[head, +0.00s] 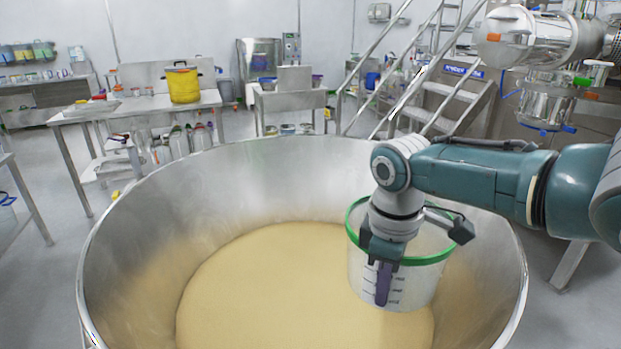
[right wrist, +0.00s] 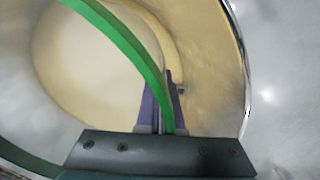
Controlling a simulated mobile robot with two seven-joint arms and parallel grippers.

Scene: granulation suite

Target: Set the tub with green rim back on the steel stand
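The tub with green rim (head: 425,285) is a translucent white bucket with dark level marks. It is roughly upright over the big round steel bowl (head: 200,185). My right gripper (head: 383,283) points down at the tub's near wall, with a purple finger outside it. In the right wrist view the fingers (right wrist: 160,112) are closed together on the green rim (right wrist: 128,42) and wall. I cannot tell what the tub holds. Several steel stands and tables show, and I cannot tell which is the tub's; one small steel stand (head: 290,100) is at the back. My left gripper is not in view.
Tan powder (head: 270,290) covers the bowl's bottom. The bowl's high rim surrounds the tub. A steel table (head: 140,105) with a yellow pot (head: 182,83) stands back left. Steps with railings (head: 450,95) and steel equipment (head: 548,105) are at the right.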

